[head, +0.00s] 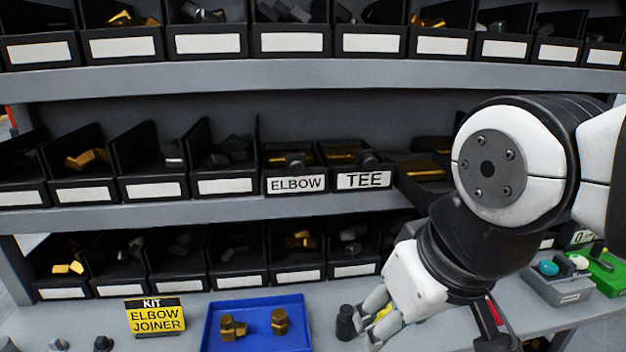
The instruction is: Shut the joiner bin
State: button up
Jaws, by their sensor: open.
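On the middle shelf, a black bin (408,188) right of the TEE bin juts out past its neighbours, with brass-coloured parts inside. My arm covers its front and label, so I cannot read whether it is the joiner bin. The ELBOW bin (295,186) and TEE bin (362,181) sit level in the row to its left. My gripper (372,318) is low over the bench, below the jutting bin and apart from it. Its grey fingers are open, with a black fitting beside them and a yellow thing partly hidden behind.
A blue tray (215,335) holds two brass fittings. A yellow and black kit sign (156,315) reads ELBOW JOINER. A grey box with buttons (560,285) and a green device (605,272) stand at right. Shelves of bins lie above and below.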

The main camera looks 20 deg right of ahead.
aim_at(424, 178)
jog(key=z, duration=0.75)
